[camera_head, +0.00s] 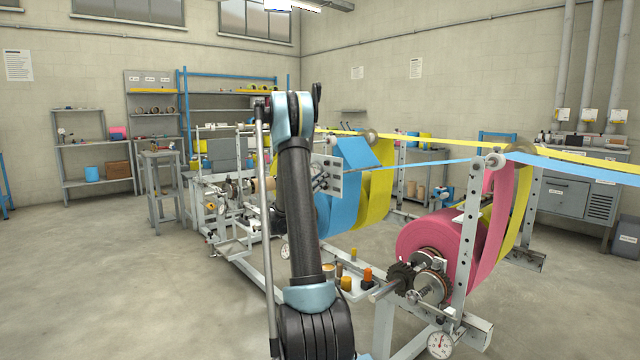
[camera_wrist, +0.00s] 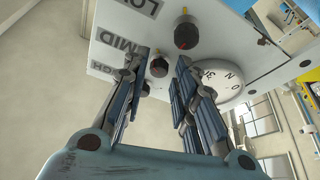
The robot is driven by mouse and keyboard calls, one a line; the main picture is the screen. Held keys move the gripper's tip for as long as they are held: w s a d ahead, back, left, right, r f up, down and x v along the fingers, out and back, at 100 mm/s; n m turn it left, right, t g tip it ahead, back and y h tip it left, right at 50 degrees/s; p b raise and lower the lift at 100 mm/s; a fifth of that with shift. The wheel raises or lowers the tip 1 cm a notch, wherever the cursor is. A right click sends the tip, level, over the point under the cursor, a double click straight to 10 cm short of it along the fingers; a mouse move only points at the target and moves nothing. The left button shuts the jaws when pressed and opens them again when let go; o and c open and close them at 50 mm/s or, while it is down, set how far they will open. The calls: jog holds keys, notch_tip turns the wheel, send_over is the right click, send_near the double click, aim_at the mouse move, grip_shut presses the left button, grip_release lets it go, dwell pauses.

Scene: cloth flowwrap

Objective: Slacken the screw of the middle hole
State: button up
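A dark round screw knob (camera_wrist: 158,67) lies in line with MID. Another dark knob with a red mark (camera_wrist: 187,33) lies in line with LOW. Any knob beside the lowest label is mostly hidden by my left finger. My gripper (camera_wrist: 162,60) is open, its fingertips either side of the MID knob; I cannot tell whether they touch it. The plate also shows in the head view (camera_head: 334,186).
A round lettered dial (camera_wrist: 222,88) sits on the plate close to my right finger. Blue (camera_head: 345,200) and yellow webs hang behind the plate. A pink roll (camera_head: 425,240) stands at the right. A tray (camera_head: 370,292) with small coloured items lies below. The floor at left is clear.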

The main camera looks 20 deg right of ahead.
jog(key=shift+w+d+r, duration=0.15)
jog(key=shift+w+d, duration=0.05)
jog(key=shift+d, duration=0.2)
